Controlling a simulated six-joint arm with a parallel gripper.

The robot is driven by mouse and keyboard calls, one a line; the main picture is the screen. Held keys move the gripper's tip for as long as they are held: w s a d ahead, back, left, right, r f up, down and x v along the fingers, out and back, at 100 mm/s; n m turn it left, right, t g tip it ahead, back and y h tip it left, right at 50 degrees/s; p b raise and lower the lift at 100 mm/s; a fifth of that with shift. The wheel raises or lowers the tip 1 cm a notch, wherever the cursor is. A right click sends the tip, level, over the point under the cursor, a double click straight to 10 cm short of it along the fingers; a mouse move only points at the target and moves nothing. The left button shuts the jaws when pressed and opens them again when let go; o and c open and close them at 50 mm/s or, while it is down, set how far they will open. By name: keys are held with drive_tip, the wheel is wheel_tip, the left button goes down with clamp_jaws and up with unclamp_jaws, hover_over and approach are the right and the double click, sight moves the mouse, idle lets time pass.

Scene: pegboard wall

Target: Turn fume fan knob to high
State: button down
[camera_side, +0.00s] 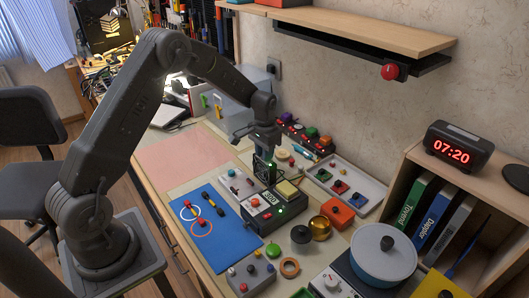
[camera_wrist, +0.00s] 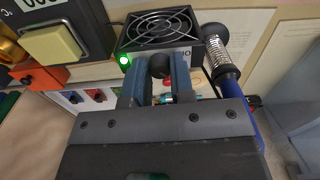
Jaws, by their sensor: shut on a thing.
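The fume fan (camera_wrist: 160,30) is a black box with a round grille and a lit green light on its front. It shows small below my gripper in the side view (camera_side: 264,172). Its dark round knob (camera_wrist: 158,65) sits on the front face between my fingers. My gripper (camera_wrist: 160,78) points at that face and is shut on the knob, one bluish finger on each side. In the side view my gripper (camera_side: 264,146) comes down from above onto the fan. The knob's setting marks are mostly hidden by the fingers, so I cannot read its position.
A soldering iron in a spring holder (camera_wrist: 221,62) stands close to the fan's right side in the wrist view. A yellow pad (camera_wrist: 55,42) lies to the left. In the side view, a soldering station (camera_side: 266,208), a blue mat (camera_side: 215,230) and a pot (camera_side: 383,258) crowd the bench.

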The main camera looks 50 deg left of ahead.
drive_tip(key=m, duration=0.4)
drive_tip(key=shift+m, duration=0.3)
drive_tip(key=m, duration=0.3)
drive_tip(key=shift+m, duration=0.3)
drive_tip(key=m, duration=0.3)
drive_tip(key=shift+m, duration=2.1)
drive_tip(key=c, duration=1)
unclamp_jaws()
wheel_tip(320, 180, up, 14)
drive_tip(key=shift+f, duration=0.1)
